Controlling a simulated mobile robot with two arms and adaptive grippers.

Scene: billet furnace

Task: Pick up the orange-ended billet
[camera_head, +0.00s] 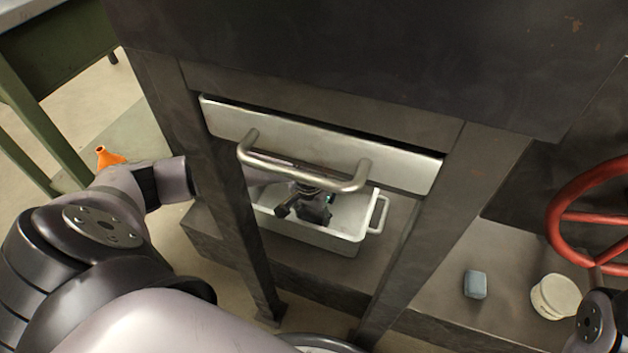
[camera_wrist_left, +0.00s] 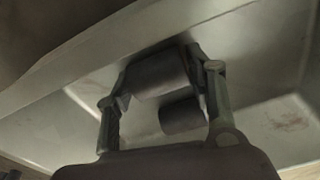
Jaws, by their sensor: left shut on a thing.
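A white tray (camera_head: 330,240) with side handles stands low under the furnace drawer, on a dark ledge. My left gripper (camera_head: 303,207) reaches into this tray, partly hidden behind the drawer's bar handle. In the left wrist view my left gripper (camera_wrist_left: 160,68) is shut on a dark cylindrical billet (camera_wrist_left: 160,76) between its fingers. A second dark cylinder (camera_wrist_left: 183,116) shows closer to the palm, beside the right finger. No orange end shows on either, so I cannot tell which is the orange-ended billet. My right gripper is out of view.
The pale drawer front (camera_head: 400,165) with its bar handle (camera_head: 300,175) hangs above the tray, between dark furnace posts. A red handwheel (camera_head: 575,217), a white round tub (camera_head: 555,296) and a small blue-grey block (camera_head: 475,284) are at right. An orange funnel-like object (camera_head: 108,157) is at left.

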